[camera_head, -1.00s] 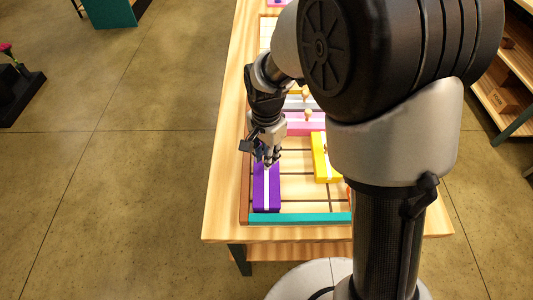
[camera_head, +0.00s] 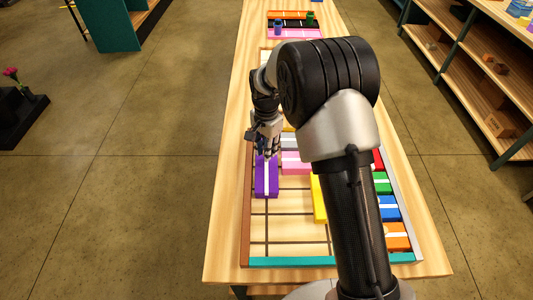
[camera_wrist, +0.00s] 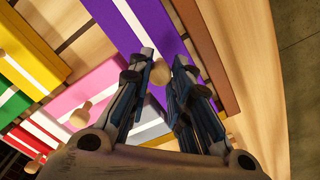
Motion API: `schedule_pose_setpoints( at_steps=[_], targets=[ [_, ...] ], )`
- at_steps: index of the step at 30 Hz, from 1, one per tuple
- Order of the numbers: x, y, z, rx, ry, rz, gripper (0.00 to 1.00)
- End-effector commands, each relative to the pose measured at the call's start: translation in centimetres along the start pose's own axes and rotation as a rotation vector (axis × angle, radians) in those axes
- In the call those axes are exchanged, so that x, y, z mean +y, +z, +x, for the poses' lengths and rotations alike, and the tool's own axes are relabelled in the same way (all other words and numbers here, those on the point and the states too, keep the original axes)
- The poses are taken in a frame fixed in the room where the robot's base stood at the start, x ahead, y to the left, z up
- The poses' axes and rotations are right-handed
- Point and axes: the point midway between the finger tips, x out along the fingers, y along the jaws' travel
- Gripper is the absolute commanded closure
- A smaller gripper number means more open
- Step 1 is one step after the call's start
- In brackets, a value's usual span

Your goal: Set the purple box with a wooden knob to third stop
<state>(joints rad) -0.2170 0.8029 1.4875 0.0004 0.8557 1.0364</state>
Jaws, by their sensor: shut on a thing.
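The purple box (camera_head: 260,184) with a white stripe lies lengthwise in the left column of the tray, beside its brown left wall. Bare tray floor crossed by dark lines lies between its near end and the teal front wall. My gripper (camera_head: 266,153) is over the box's far part. In the wrist view, the purple box (camera_wrist: 150,20) shows its wooden knob (camera_wrist: 157,78) between the fingers of my gripper (camera_wrist: 164,66), which is shut on it. The fingers hide part of the box's far end.
A pink box (camera_head: 296,166) lies close on the purple box's right. A yellow box (camera_head: 318,200) is nearer on the right, partly behind my arm. Green (camera_head: 381,185), blue (camera_head: 389,209) and orange (camera_head: 397,238) boxes line the right side. The tray's front left floor (camera_head: 280,230) is bare.

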Motion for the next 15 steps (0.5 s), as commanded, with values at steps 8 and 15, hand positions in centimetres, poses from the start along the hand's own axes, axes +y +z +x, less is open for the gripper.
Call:
schedule_pose_setpoints(
  at_steps=[8,15],
  targets=[
    [-0.38,-0.41,-0.04,0.005,-0.007,0.000,1.00],
    [-0.44,-0.46,-0.09,0.007,-0.010,0.000,0.73]
  ],
)
